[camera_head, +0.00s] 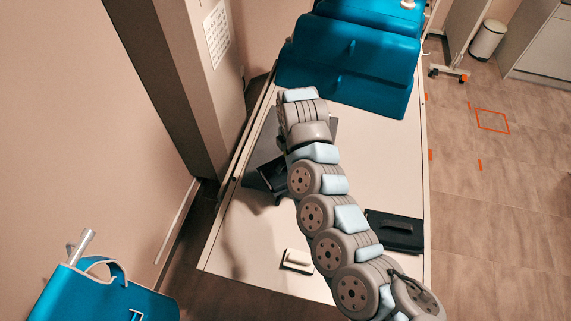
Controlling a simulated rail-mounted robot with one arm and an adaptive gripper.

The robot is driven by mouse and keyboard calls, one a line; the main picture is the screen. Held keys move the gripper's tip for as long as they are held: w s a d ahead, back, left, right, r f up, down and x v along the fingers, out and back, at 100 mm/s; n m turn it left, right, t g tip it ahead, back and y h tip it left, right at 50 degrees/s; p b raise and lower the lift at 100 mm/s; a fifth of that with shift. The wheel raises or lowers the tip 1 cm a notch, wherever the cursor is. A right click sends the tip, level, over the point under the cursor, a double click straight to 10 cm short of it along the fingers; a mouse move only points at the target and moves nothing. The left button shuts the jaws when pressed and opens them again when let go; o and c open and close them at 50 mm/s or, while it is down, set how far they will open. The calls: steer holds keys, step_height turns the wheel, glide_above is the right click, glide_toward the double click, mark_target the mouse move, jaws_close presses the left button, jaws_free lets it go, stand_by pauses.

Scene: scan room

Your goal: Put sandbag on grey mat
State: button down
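My arm reaches up the white table, and its wrist bends down near the teal padding. A dark shape beside the arm (268,177) seems to be my gripper, mostly hidden by the arm links. I cannot see its fingers or whether it holds anything. A grey flat patch, likely the grey mat (329,134), lies on the table and shows partly from behind my wrist. A black flat item (396,233), possibly the sandbag, lies near the table's right edge, partly behind my arm and clear of the grey patch.
The long white table (375,180) has bare room right of my arm. A small white block (297,261) lies near its front edge. Teal padding (345,65) covers the far end. A pillar (185,80) stands close on the left.

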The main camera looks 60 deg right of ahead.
steer(key=shift+w+d+f, duration=0.3)
steer(key=shift+w+f, duration=0.45)
steer(key=shift+f, duration=0.1)
steer(key=shift+w+d+f, duration=0.25)
steer(key=shift+w+f, duration=0.45)
steer(key=shift+f, duration=1.7)
steer(key=c, duration=1.2)
jaws_free()
steer(key=shift+f, duration=0.1)
step_height(320, 180, up, 12)
steer(key=shift+r+b, duration=0.1)
steer(key=shift+b, duration=0.65)
steer(key=shift+w, duration=0.1)
